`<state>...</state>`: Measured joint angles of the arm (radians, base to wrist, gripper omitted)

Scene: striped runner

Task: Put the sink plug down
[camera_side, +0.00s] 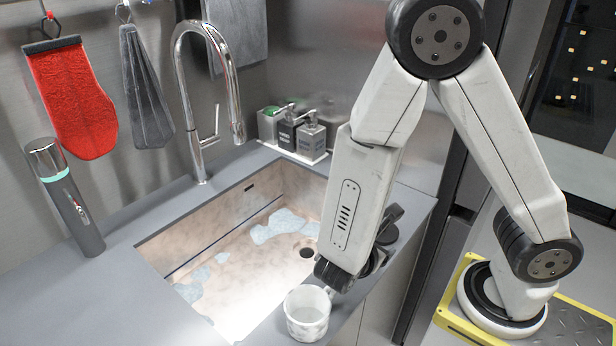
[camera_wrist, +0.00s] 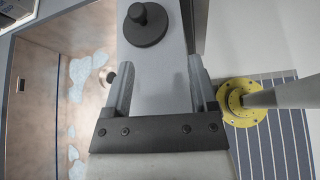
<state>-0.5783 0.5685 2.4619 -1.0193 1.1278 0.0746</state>
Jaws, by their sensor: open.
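The sink plug (camera_wrist: 148,24) is a dark round disc with a knob on top. It lies flat on the grey counter strip beside the sink, ahead of my fingertips in the wrist view.
The sink basin (camera_side: 230,250) with its drain hole (camera_side: 306,253) lies left of the counter strip. A white mug (camera_side: 307,315) stands near my wrist. A chrome tap (camera_side: 205,90), soap bottles (camera_side: 310,135) and a grey cylinder (camera_side: 65,195) stand around the sink.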

